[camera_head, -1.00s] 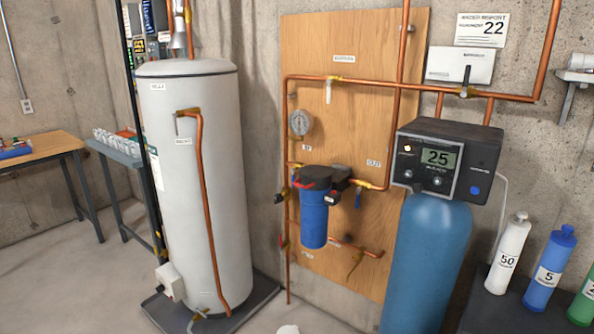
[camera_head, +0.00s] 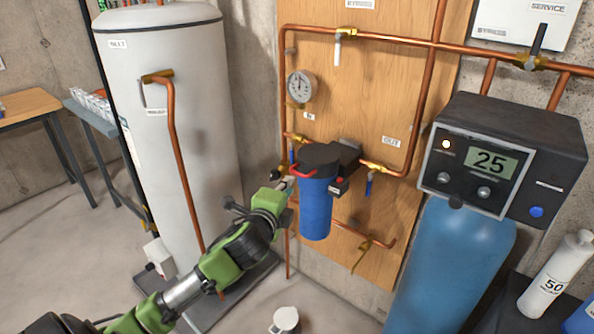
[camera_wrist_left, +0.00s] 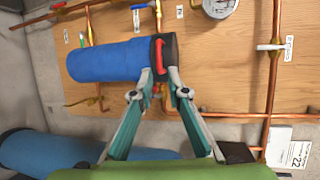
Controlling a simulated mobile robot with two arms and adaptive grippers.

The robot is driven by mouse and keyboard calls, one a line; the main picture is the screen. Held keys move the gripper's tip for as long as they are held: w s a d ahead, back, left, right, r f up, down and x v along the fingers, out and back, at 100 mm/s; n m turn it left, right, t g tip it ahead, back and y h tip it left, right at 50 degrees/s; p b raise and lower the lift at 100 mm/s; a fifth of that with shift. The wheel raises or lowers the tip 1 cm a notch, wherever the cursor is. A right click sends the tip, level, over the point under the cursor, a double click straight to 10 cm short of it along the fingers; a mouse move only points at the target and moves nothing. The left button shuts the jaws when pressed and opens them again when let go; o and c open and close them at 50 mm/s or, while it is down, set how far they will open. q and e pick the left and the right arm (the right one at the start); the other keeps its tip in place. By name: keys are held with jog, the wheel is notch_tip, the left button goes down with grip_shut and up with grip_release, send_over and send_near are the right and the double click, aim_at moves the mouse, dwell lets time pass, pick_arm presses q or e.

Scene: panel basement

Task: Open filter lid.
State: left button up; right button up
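The water filter has a blue housing (camera_head: 315,210) and a black lid (camera_head: 320,155) with a red handle (camera_head: 303,172) on its front. It hangs upright from the copper pipes. In the left wrist view the housing (camera_wrist_left: 108,61) lies sideways, and the red handle (camera_wrist_left: 159,57) shows on the black end. My left gripper (camera_head: 286,184) is at the left front of the lid. In the wrist view its fingers (camera_wrist_left: 161,76) are apart, with the handle just ahead between the tips. Contact cannot be told. My right gripper is not in view.
A wooden board (camera_head: 400,100) carries copper pipes and a gauge (camera_head: 300,86) around the filter. A white tank (camera_head: 195,110) stands left, and a blue softener tank (camera_head: 450,265) with a black control head (camera_head: 500,160) stands right. A small white object (camera_head: 286,319) is on the floor.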

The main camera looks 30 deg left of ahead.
aim_at(297, 174)
pick_arm(q)
jog(key=p+x, duration=0.1)
jog(key=x, duration=0.8)
jog(key=shift+w, duration=0.15)
jog(key=shift+w+a+f, duration=0.2)
jog(key=shift+w+a, duration=0.05)
jog(key=shift+w, duration=0.4)
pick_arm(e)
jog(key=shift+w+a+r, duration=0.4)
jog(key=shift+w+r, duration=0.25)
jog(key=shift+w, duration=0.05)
pick_arm(q)
grip_shut()
